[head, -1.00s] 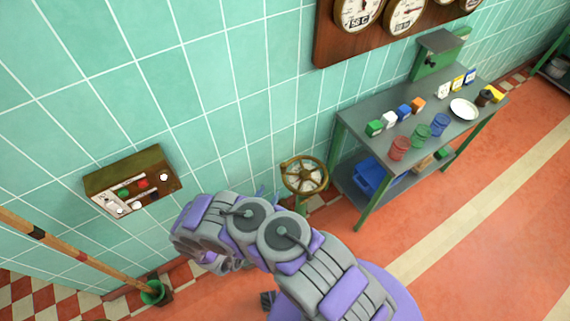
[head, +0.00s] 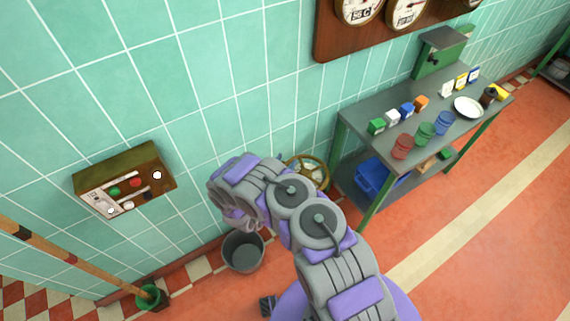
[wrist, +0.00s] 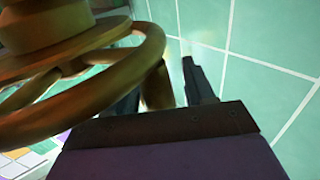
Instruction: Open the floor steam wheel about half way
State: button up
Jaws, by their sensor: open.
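The brass steam wheel (head: 310,157) stands by the tiled wall, left of the grey table. My arm hides its left and lower part in the head view. In the wrist view the wheel (wrist: 85,110) fills the left side, with its hub at top left. My gripper (wrist: 162,80) is open there, right by the wheel's near-right rim. The rim overlaps the left finger, and the right finger stands clear against the wall tiles. I cannot tell whether the fingers touch the rim. The head view hides my gripper behind the arm.
A grey bucket (head: 243,252) stands on the floor left of my arm. A control box (head: 125,182) hangs on the wall. The grey table (head: 385,150) with cups and small boxes stands right of the wheel. A pole (head: 80,262) leans at lower left. Open red floor lies right.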

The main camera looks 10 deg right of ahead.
grip_shut()
dwell(0.6)
